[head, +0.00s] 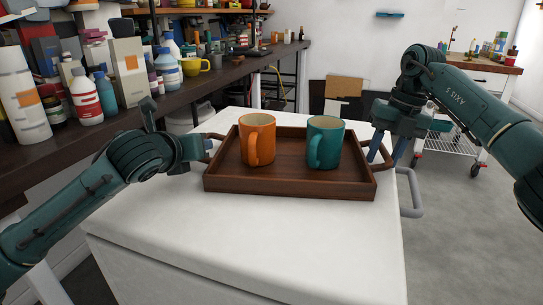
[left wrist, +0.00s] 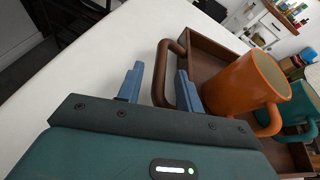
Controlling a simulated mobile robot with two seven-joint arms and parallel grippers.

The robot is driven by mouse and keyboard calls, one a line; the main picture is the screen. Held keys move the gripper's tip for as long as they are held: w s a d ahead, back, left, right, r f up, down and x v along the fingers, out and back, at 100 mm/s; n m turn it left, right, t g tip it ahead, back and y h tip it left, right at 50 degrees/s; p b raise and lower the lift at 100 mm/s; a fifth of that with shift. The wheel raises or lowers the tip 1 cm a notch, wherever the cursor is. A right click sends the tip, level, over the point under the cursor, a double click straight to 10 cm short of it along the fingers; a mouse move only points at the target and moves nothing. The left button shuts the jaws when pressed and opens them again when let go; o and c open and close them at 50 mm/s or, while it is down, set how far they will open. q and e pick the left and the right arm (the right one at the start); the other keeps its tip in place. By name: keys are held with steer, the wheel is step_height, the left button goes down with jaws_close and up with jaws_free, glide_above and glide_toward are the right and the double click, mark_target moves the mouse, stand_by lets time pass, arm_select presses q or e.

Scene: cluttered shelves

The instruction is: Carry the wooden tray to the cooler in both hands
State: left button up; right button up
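The brown wooden tray (head: 290,183) sits level on the white lidded chest, apparently the cooler (head: 200,225). An orange mug (head: 257,142) and a teal mug (head: 325,145) stand upright in it. My left gripper (head: 204,147) is at the tray's left handle. In the left wrist view, my left gripper's (left wrist: 160,88) blue fingers stand apart with the looped handle (left wrist: 164,70) between them, not clamped. My right gripper (head: 387,150) points down at the tray's right handle, its blue fingers apart. Whether that handle lies fully between them is hard to tell.
A dark workbench (head: 180,100) with bottles, boxes and a yellow cup (head: 195,66) runs along the left. A grey bar handle (head: 412,195) sticks out from the chest's right side. A wheeled cart (head: 455,140) stands at the back right. The floor (head: 470,240) on the right is clear.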

arm_select(q)
steer(key=v, duration=0.4)
steer(key=shift+s+r, duration=0.1)
steer(key=shift+s, duration=0.15)
arm_select(e)
steer(key=shift+r, duration=0.1)
arm_select(q)
steer(key=shift+s, duration=0.1)
arm_select(e)
step_height(320, 180, up, 7)
steer(key=d, duration=0.1)
steer(key=shift+d+r, duration=0.15)
steer(key=shift+d, duration=0.1)
arm_select(q)
steer(key=shift+r, duration=0.1)
